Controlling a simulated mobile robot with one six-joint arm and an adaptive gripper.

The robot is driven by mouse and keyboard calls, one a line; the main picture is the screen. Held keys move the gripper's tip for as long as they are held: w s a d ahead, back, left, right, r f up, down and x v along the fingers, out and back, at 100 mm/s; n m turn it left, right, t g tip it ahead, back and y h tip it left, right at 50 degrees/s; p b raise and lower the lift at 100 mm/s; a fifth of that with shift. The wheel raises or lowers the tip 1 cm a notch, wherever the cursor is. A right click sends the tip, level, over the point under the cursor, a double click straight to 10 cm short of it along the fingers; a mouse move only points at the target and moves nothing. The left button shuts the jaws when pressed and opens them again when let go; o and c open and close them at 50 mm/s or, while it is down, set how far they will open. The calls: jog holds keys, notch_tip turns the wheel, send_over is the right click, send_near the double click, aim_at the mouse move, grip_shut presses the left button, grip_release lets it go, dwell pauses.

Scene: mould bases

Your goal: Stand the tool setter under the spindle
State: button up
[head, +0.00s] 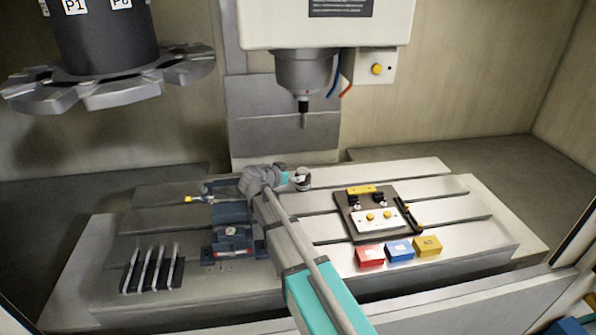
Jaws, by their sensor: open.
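The spindle (304,72) hangs from the white machine head, with a thin tool (303,118) pointing down from it. A small dark cylinder with a pale top, which looks like the tool setter (304,182), stands upright on the slotted table below the spindle. My gripper (294,180) is open at its left side, with the fingertips close to it. I cannot tell whether they touch it. My arm crosses the table from the front and hides part of the table to the left of the setter.
A blue-grey vise (232,232) stands left of my arm. A rack (152,268) with several slim bars is at the front left. A dark fixture plate (356,222) and red (370,255), blue (399,251) and yellow (428,246) blocks are at right. A tool carousel (110,85) hangs upper left.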

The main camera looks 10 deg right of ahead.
jog(key=shift+s+a+r, duration=0.3)
jog(key=shift+s+a, duration=0.1)
jog(key=shift+a, duration=0.15)
dwell(0.4)
